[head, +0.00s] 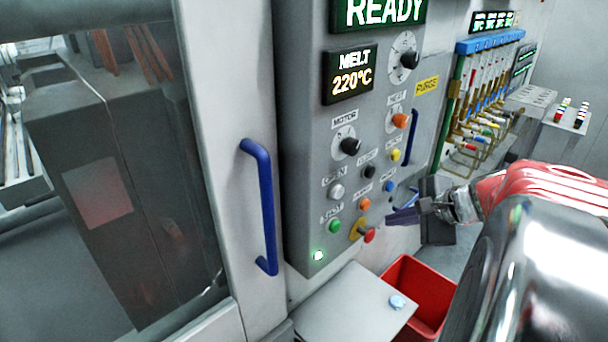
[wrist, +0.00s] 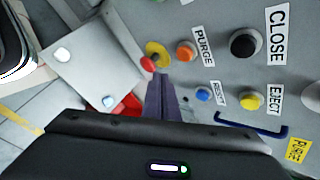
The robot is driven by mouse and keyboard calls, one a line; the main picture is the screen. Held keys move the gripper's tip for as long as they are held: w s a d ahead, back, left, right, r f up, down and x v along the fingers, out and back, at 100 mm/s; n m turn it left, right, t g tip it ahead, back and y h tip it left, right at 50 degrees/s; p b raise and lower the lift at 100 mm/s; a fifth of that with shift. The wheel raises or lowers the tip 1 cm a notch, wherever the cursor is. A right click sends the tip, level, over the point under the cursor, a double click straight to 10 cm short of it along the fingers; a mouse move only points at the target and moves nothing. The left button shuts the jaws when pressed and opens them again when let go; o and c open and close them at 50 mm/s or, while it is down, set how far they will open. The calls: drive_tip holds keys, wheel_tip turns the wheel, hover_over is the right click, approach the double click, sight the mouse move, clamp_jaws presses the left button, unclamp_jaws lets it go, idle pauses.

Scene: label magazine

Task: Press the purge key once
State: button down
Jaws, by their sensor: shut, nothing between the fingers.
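The purge key is an orange round button (head: 364,204) low on the grey control panel. In the wrist view the orange button (wrist: 186,52) sits beside a label reading PURGE (wrist: 203,46). My gripper (head: 389,219) is shut and empty, in front of the panel just right of and slightly below the orange button. In the wrist view its fingertips (wrist: 160,78) point toward the panel, between the red mushroom knob (wrist: 149,63) and the blue button (wrist: 203,95). The fingertips look apart from the orange button. The button's face is not hidden.
The red knob (head: 369,236) on its yellow disc is close below the orange button. A blue button (head: 389,186), black button (head: 369,171) and green button (head: 335,225) are nearby. A blue handle (head: 411,138) stands out on the right. A red bin (head: 402,268) is below.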

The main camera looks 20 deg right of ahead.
drive_tip(key=shift+w+a, duration=0.3)
drive_tip(key=shift+w, duration=0.55)
drive_tip(key=shift+w+a, duration=0.25)
drive_tip(key=shift+w, duration=0.6)
drive_tip(key=shift+w, duration=0.15)
idle(0.7)
drive_tip(key=shift+w+a, duration=0.15)
drive_tip(key=shift+w, duration=0.05)
drive_tip(key=shift+w+a, duration=0.15)
drive_tip(key=shift+w, duration=0.3)
idle(1.1)
drive_tip(key=shift+s, duration=0.15)
drive_tip(key=shift+s+d, duration=0.25)
drive_tip(key=shift+s, duration=0.45)
drive_tip(key=shift+s+d, duration=0.3)
drive_tip(key=shift+s, duration=0.5)
drive_tip(key=shift+s+d, duration=0.25)
drive_tip(key=shift+s, duration=0.5)
drive_tip(key=shift+s+d, duration=0.3)
drive_tip(key=shift+s, duration=0.5)
